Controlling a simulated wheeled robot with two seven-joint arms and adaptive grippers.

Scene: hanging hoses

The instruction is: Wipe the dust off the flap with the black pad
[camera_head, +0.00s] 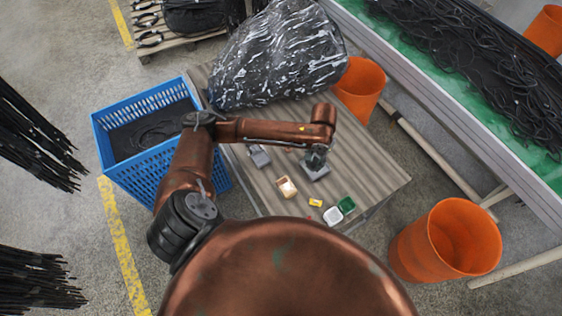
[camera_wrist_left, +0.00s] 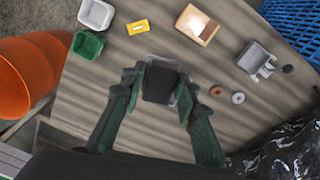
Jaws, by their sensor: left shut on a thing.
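My left gripper (camera_head: 316,156) is over the right part of the ribbed table. In the left wrist view its fingers (camera_wrist_left: 160,90) are shut on a black pad (camera_wrist_left: 158,84). A grey piece (camera_head: 316,172) shows right beneath the gripper in the head view; I cannot tell whether the pad touches it. A grey box with a part standing off its side (camera_wrist_left: 258,62) lies apart from the gripper, also in the head view (camera_head: 258,156). I cannot tell for sure which piece is the flap, and no dust can be made out. My right gripper is not in view.
The table (camera_head: 375,178) also holds a tan box (camera_head: 286,187), a yellow piece (camera_head: 315,203), a white tray (camera_head: 332,216), a green tray (camera_head: 347,205) and a large wrapped bundle (camera_head: 275,55). A blue crate (camera_head: 150,98) and orange bins (camera_head: 445,243) stand around it.

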